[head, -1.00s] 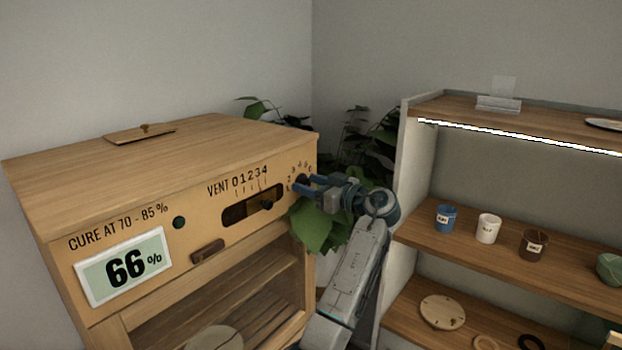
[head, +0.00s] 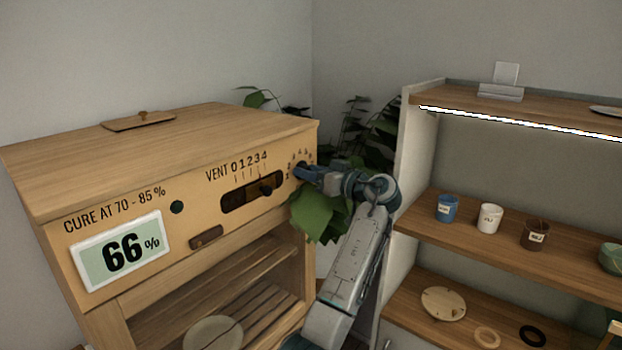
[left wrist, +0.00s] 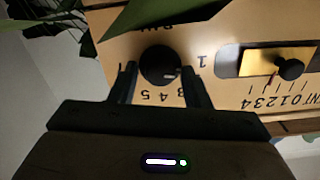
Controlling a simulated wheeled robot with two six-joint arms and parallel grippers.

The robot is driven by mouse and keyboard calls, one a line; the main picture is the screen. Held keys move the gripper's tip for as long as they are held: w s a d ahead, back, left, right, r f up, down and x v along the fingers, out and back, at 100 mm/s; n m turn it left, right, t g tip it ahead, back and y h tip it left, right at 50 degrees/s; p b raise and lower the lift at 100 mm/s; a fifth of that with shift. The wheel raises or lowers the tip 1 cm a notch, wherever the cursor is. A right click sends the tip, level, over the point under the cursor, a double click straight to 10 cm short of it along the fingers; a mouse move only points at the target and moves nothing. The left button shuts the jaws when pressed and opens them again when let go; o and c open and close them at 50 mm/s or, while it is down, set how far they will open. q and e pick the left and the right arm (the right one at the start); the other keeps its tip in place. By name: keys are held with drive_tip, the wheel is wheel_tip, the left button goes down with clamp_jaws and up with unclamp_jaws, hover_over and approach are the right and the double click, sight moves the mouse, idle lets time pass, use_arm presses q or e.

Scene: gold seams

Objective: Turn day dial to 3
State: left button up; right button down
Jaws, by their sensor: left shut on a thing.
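The black round day dial (left wrist: 160,65) is on the tan front panel of the wooden cabinet, with printed numerals around it. The left wrist view shows this panel upside down. My left gripper (left wrist: 160,70) is shut on the dial, one finger on each side. A small pale mark on the knob points to the lower right in that view, between the 1 and the 3; the right finger covers part of that stretch. In the head view my left gripper (head: 308,174) is at the panel's right end and hides most of the dial.
Left of the dial in the head view is the vent slider (head: 265,189) with its 0 to 4 scale. A display (head: 122,251) reads 66%. A leafy plant (head: 318,212) is close behind and below my gripper. A shelf unit (head: 480,245) with cups stands at the right.

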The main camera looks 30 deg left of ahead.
use_arm(q)
drive_tip(key=shift+w+m+b, duration=0.1)
drive_tip(key=shift+m+b, duration=1.55)
drive_tip(key=shift+m, duration=3.15)
drive_tip(key=o, duration=0.7)
drive_tip(key=shift+f, duration=0.1)
